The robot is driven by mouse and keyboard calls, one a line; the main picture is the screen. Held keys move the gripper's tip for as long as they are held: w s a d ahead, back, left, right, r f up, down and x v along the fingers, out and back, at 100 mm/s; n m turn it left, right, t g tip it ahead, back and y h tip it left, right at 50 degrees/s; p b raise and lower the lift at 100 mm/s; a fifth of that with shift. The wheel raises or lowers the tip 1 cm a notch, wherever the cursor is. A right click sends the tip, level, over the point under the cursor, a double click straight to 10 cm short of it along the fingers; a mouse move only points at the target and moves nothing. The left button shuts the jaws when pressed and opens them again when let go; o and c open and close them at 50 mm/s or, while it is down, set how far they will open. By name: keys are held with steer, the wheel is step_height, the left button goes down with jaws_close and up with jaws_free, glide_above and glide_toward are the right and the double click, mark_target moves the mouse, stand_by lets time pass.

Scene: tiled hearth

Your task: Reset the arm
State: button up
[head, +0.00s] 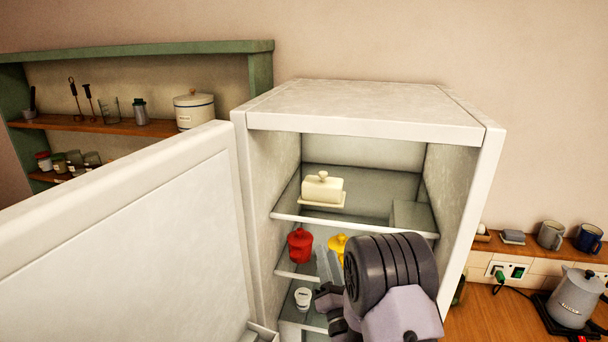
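My gripper (328,306) is low in front of the open fridge (370,110), at its lower shelves. Its dark fingers show only in part, beside a white labelled pot (303,298), and my wrist hides the rest. I cannot tell whether it is open or shut, or whether it touches anything. My thick dark wrist joint covers the lower right of the fridge opening.
The fridge door (130,240) stands open at left. Inside are a butter dish (322,190), a red jar (299,245) and a partly hidden yellow item (338,246). Shelves (110,126) stand behind.

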steer(key=s+a+r+n+g+y+b, duration=0.3)
steer(key=s+a+n+g+y, duration=0.1)
steer(key=a+n+y, duration=0.3)
steer(key=s+a+r+n+g+y+b, duration=0.3)
steer(key=s+a+n+g+y, duration=0.1)
steer(key=a+n+y, duration=0.35)
steer(key=s+a+f+n+g+b, duration=0.2)
steer(key=s+a+n+g+b, duration=0.1)
steer(key=s+n+g, duration=0.4)
steer(key=s+a+f+n+g+b, duration=0.25)
steer(key=s+n+g, duration=0.25)
steer(key=s, duration=0.5)
steer(key=s+d+f+n+g+h+b, duration=0.1)
steer(key=s+d+f+n+h+b, duration=0.25)
steer(key=s+f, duration=0.2)
steer(key=s+d+f+n+g+h+b, duration=0.1)
steer(key=s+d+f+n+h+b, duration=0.3)
steer(key=f, duration=0.3)
steer(key=d+f+n+t+h+b, duration=0.4)
steer(key=d+h, duration=0.3)
steer(key=d, duration=0.6)
steer(key=shift+s+d+f+n+t+h, duration=0.2)
steer(key=shift+d+f+n+t+h, duration=0.2)
steer(key=shift+f+t, duration=0.4)
